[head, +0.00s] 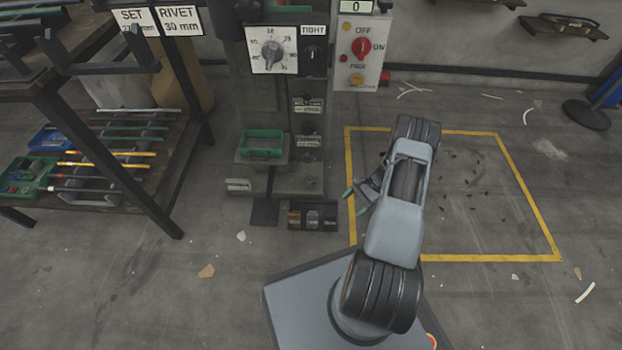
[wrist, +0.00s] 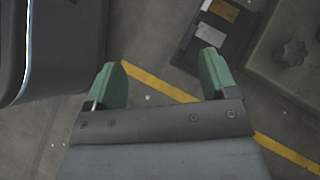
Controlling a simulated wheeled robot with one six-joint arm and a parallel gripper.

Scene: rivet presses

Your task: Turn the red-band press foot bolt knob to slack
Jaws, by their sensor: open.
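The grey press (head: 285,110) stands ahead of me; I cannot make out a red band on it. A small panel on it reads TIGHT (head: 313,31), with a dark knob (head: 313,53) below. In the wrist view a dark lobed knob (wrist: 291,52) sits on the grey press foot (wrist: 262,60) at the upper right. In the head view that knob is too small to tell for certain. My gripper (head: 354,202) is open and empty to the right of the press foot. Its green fingers (wrist: 161,82) are apart over the floor, left of and below the knob, not touching it.
A dark floor unit with small labelled plates (head: 312,217) lies before the press. A green bin (head: 261,144) is on the press. A tool rack (head: 100,150) stands left. A yellow floor outline (head: 480,258) lies right. The floor ahead left is mostly clear.

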